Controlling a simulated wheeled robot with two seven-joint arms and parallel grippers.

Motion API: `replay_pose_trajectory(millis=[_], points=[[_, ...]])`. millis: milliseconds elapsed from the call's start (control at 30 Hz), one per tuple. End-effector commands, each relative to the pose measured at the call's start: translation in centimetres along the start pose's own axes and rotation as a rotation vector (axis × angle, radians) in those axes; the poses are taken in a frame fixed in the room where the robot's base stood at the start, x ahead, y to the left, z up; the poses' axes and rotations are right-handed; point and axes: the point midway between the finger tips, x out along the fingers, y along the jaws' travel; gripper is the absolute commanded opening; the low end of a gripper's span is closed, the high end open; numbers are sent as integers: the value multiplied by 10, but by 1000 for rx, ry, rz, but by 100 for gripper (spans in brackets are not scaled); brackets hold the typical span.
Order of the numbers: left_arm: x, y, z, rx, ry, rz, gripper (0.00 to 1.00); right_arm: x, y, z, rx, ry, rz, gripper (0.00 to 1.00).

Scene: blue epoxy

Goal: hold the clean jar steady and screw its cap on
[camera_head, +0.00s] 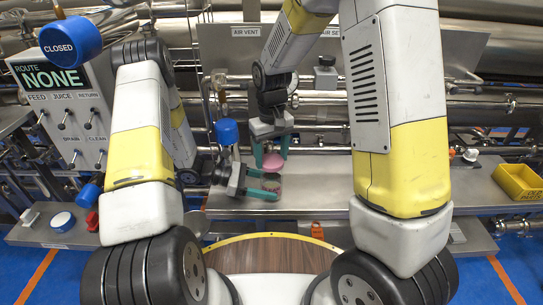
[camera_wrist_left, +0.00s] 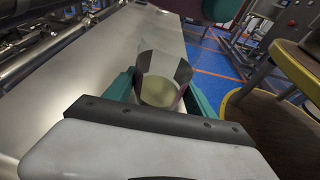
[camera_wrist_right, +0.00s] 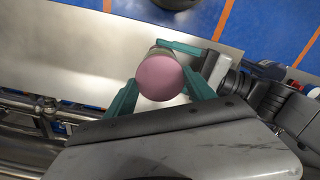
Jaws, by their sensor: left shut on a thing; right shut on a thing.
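The clear jar (camera_wrist_left: 160,88) sits between the green fingers of my left gripper (camera_wrist_left: 160,92), which is shut on it. In the head view my left gripper (camera_head: 268,187) is the lower one, just over the steel bench. The pink cap (camera_wrist_right: 160,78) is held between the green fingers of my right gripper (camera_wrist_right: 158,88), shut on it. In the head view the cap (camera_head: 272,161) and my right gripper (camera_head: 270,152) are above the jar. Exact alignment is hard to judge.
The steel bench (camera_head: 330,172) is largely clear to the right. A yellow parts bin (camera_head: 520,182) stands at its right end. Pipes run behind. A round wood-topped stand (camera_head: 270,253) is in front.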

Motion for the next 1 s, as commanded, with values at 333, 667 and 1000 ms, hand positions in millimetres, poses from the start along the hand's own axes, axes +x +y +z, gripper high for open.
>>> replay_pose_trajectory(millis=[333, 667, 1000], points=[[0, 0, 0, 0, 0, 0, 0, 0, 0, 0, -1, 0, 0, 25], [0, 0, 0, 0, 0, 0, 0, 7, 0, 0, 0, -1, 0, 25], [0, 0, 0, 0, 0, 0, 0, 14, 0, 0, 0, -1, 0, 25]])
